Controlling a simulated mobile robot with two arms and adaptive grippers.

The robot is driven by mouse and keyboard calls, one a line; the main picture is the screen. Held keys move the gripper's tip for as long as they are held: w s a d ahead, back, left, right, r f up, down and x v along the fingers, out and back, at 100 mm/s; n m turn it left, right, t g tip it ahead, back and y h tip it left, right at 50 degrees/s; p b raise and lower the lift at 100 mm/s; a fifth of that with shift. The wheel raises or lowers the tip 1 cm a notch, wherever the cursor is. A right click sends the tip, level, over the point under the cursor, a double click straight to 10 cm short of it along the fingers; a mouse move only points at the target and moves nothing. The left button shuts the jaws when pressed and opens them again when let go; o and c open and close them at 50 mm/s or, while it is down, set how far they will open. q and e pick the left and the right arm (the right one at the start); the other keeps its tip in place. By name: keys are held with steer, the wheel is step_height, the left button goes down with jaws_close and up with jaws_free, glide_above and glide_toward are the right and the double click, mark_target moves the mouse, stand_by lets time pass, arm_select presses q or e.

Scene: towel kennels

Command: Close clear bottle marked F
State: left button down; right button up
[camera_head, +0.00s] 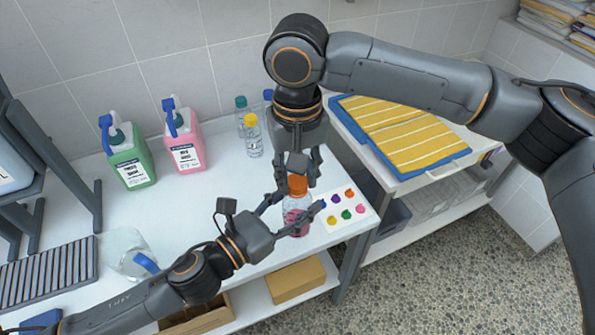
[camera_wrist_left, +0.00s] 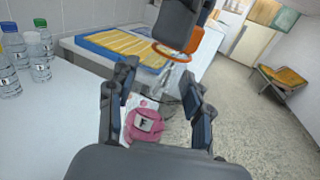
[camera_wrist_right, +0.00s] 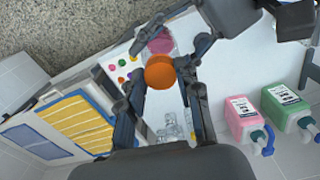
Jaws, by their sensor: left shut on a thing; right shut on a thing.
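The clear bottle with pink contents (camera_head: 295,217) stands upright near the front right of the white bench. Its F label (camera_wrist_left: 147,124) shows in the left wrist view. My left gripper (camera_head: 293,216) is shut on the bottle's body from the left. My right gripper (camera_head: 296,178) comes down from above and is shut on the orange cap (camera_head: 297,185). The cap is at the bottle's mouth; I cannot tell whether it is fully seated. The right wrist view shows the cap (camera_wrist_right: 160,72) between the fingers, with the pink bottle (camera_wrist_right: 160,40) beyond it.
A card with coloured dots (camera_head: 345,212) lies right of the bottle. Several clear bottles with coloured caps (camera_head: 253,138) stand behind. Green (camera_head: 132,160) and pink (camera_head: 186,145) jugs stand at the back left. A clear jug (camera_head: 122,252) is at the front left. A cart holds yellow striped towels (camera_head: 400,125).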

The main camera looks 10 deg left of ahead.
steer(key=m, duration=0.6)
steer(key=shift+a, duration=0.1)
steer(key=m, duration=1.5)
steer(key=shift+w, duration=0.1)
steer(key=o, duration=0.7)
steer(key=shift+r, duration=0.1)
